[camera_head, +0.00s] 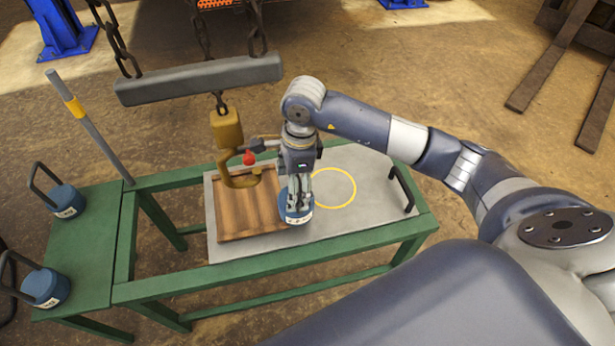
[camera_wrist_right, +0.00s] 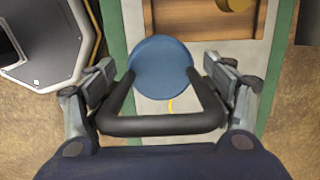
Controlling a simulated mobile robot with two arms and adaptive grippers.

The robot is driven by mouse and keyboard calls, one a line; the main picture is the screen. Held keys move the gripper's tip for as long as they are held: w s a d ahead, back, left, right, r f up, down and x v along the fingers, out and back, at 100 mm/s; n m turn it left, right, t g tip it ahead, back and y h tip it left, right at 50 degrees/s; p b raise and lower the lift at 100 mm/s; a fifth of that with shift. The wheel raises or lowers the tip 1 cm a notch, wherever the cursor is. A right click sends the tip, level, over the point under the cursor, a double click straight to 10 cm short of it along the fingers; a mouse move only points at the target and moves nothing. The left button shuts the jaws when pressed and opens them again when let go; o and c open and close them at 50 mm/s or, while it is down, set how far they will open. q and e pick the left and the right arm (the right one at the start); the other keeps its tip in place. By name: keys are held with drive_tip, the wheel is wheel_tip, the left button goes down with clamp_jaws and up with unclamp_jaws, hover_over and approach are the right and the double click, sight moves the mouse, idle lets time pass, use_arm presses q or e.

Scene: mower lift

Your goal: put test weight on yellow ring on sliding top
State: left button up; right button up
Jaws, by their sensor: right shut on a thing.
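The test weight (camera_head: 296,214) is a blue cylinder with a pale label, and it shows from above in the wrist view (camera_wrist_right: 161,66). My right gripper (camera_head: 298,188) points down and is shut on its black handle (camera_wrist_right: 160,125). The weight is upright, left of and nearer than the yellow ring (camera_head: 354,190). I cannot tell whether it touches the surface. The ring is painted on the grey sliding top (camera_head: 372,172). A small arc of it shows in the wrist view (camera_wrist_right: 170,105). My left gripper is not in view.
A wooden panel (camera_head: 240,210) lies left of the weight. A brass hook (camera_head: 228,140) hangs on chains from a grey beam (camera_head: 200,80) close to my gripper. Two blue weights (camera_head: 67,200) stand on the green bench's left end (camera_head: 100,225). A black handle (camera_head: 402,190) edges the top.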

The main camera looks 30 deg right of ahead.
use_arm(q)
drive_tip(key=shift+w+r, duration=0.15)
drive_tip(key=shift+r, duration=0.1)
use_arm(e)
drive_tip(key=w+d, duration=0.5)
drive_tip(key=d, duration=0.7)
drive_tip(key=shift+d+f, duration=0.35)
drive_tip(key=shift+f, duration=0.05)
drive_tip(key=shift+w+d, duration=0.1)
drive_tip(key=shift+w, duration=0.05)
drive_tip(key=f, duration=0.1)
drive_tip(key=d+f, duration=0.1)
drive_tip(key=f, duration=0.1)
drive_tip(key=shift+w+f, duration=0.15)
drive_tip(key=shift+f, duration=0.15)
drive_tip(key=o, duration=1.7)
drive_tip(key=shift+f, duration=0.3)
drive_tip(key=o, duration=0.4)
drive_tip(key=shift+s+r, duration=0.1)
drive_tip(key=shift+s, duration=0.1)
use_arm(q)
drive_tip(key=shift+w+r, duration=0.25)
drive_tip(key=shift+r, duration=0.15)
use_arm(e)
drive_tip(key=shift+a, duration=0.1)
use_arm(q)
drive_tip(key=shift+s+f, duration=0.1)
